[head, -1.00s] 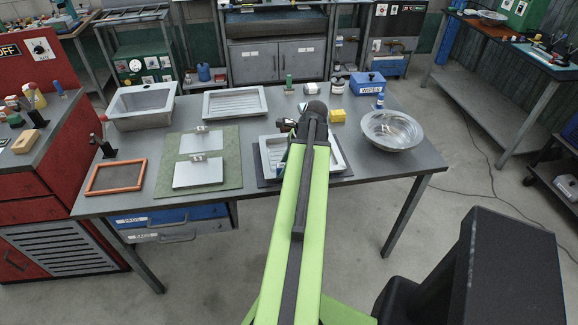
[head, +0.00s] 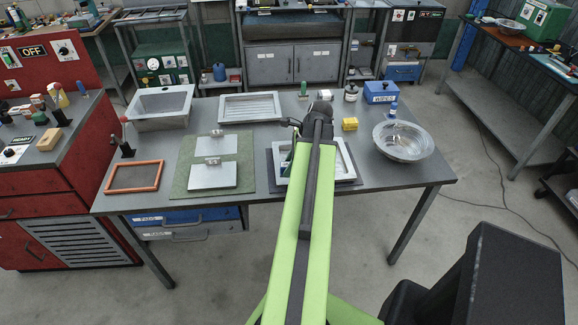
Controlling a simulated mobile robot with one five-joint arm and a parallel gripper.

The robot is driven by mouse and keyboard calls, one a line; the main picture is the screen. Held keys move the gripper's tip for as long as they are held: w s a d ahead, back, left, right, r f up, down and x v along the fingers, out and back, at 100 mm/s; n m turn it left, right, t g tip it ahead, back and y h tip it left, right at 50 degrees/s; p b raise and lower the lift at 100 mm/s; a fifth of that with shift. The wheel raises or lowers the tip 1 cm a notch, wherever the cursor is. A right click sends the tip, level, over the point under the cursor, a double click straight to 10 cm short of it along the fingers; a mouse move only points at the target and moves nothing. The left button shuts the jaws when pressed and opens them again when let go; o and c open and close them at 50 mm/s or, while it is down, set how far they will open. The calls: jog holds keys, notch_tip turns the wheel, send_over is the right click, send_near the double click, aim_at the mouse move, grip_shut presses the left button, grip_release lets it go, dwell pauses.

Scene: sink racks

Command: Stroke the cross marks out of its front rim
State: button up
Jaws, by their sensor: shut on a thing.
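A white shallow tray (head: 347,165) lies on a dark mat (head: 356,182) near the front edge of the table. My green arm reaches over it and covers its middle, including much of its front rim. I cannot make out any cross marks on the rim parts that show. My gripper (head: 291,124) is mostly hidden behind the end of my arm; only a dark part shows at its left. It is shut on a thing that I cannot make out. A small dark green piece shows inside the tray, left of the arm.
A steel bowl (head: 403,141) stands right of the tray, with a yellow block (head: 349,124) between. A green mat (head: 181,188) with metal plates and an orange frame (head: 133,189) lie left. A sink (head: 160,121) and a ribbed tray (head: 250,94) stand behind. The grey tabletop (head: 380,178) is clear at front right.

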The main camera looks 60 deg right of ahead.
jog(key=shift+r+p, duration=0.45)
jog(key=shift+r, duration=0.45)
notch_tip(320, 180, up, 3)
jog(key=p, duration=0.3)
jog(key=shift+r, duration=0.15)
